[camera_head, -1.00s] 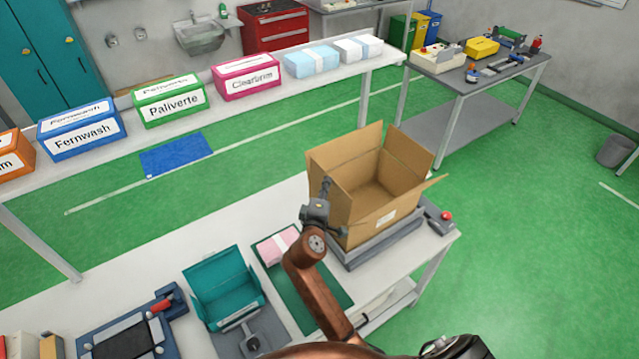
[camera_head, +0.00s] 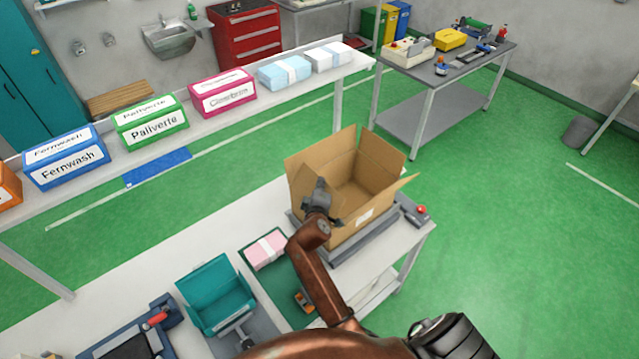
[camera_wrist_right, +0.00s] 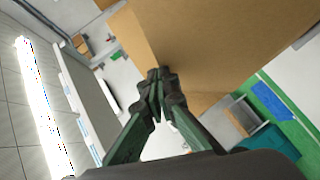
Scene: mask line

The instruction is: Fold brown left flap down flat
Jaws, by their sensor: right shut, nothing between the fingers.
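The open brown cardboard box (camera_head: 375,208) stands on a grey platform at the right end of the white table in the head view. Its back flap (camera_head: 325,152) stands up, and another flap sticks out at the right. The left flap (camera_head: 299,184) is on the near-left side and is partly hidden by my right gripper (camera_head: 319,186). That gripper is shut and empty, at the box's left side. In the right wrist view, its fingertips (camera_wrist_right: 160,76) meet at the edge of a brown cardboard face (camera_wrist_right: 215,45); I cannot tell whether they touch. My left gripper is not in view.
A pink packet (camera_head: 265,250) lies left of the box, and a teal open bin (camera_head: 215,290) stands further left. A red button (camera_head: 421,209) sits at the platform's right. A back shelf holds coloured boxes, including a green one (camera_head: 150,122).

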